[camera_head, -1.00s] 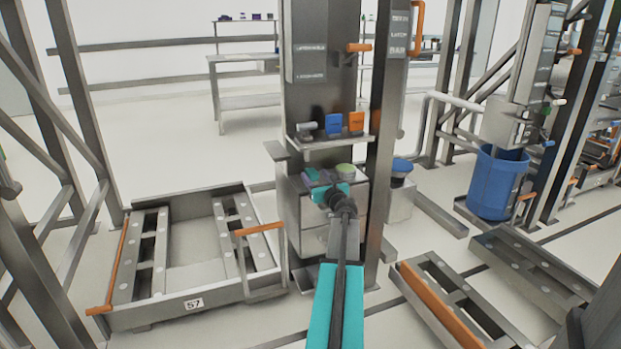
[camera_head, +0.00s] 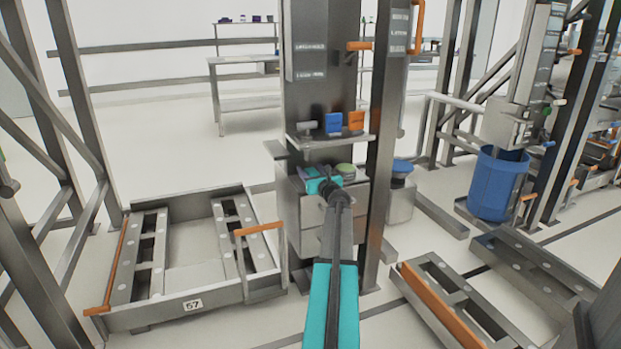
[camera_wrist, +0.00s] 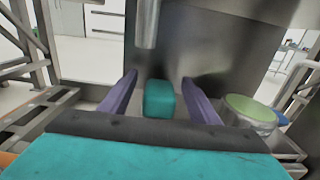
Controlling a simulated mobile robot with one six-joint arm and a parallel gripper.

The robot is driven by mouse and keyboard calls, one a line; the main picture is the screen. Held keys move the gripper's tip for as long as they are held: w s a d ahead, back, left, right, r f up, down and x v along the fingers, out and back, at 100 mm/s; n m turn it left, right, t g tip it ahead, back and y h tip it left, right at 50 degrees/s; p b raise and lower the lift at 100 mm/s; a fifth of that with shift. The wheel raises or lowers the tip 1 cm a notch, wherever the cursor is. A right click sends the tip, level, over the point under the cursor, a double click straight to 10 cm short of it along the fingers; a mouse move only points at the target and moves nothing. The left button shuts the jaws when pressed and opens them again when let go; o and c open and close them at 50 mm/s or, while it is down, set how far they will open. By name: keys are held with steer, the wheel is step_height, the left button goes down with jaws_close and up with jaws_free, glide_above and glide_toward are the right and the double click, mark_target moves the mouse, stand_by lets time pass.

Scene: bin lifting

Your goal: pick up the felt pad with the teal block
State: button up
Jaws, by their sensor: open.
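The teal block (camera_wrist: 160,99) stands upright on the ledge in front of me in the wrist view. My gripper (camera_wrist: 159,80) is open, with one purple finger to the left of the block and one to the right, and gaps show on both sides. In the head view my gripper (camera_head: 311,173) is over the top of the grey cabinet (camera_head: 318,214), and my wrist hides most of the block. I cannot make out the felt pad; the block's lower part is hidden behind my gripper's body.
A container with a green top (camera_head: 344,168) stands close to the right of my gripper. A small shelf (camera_head: 330,142) above carries a blue block (camera_head: 333,124) and an orange block (camera_head: 356,121). In the wrist view a grey rod (camera_wrist: 147,24) hangs above the teal block. An upright post (camera_head: 385,150) stands right.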

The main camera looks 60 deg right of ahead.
mark_target(311, 170)
stand_by(0.3)
steer(key=c, duration=1.2)
steer(key=shift+o, duration=0.2)
steer(key=shift+r, duration=0.1)
steer(key=shift+r+p, duration=0.75)
steer(key=shift+r, duration=0.5)
steer(key=shift+r+p, duration=0.3)
steer(key=shift+r, duration=0.2)
steer(key=p+v, duration=0.2)
steer(key=v, duration=1.6)
steer(key=shift+a, duration=0.1)
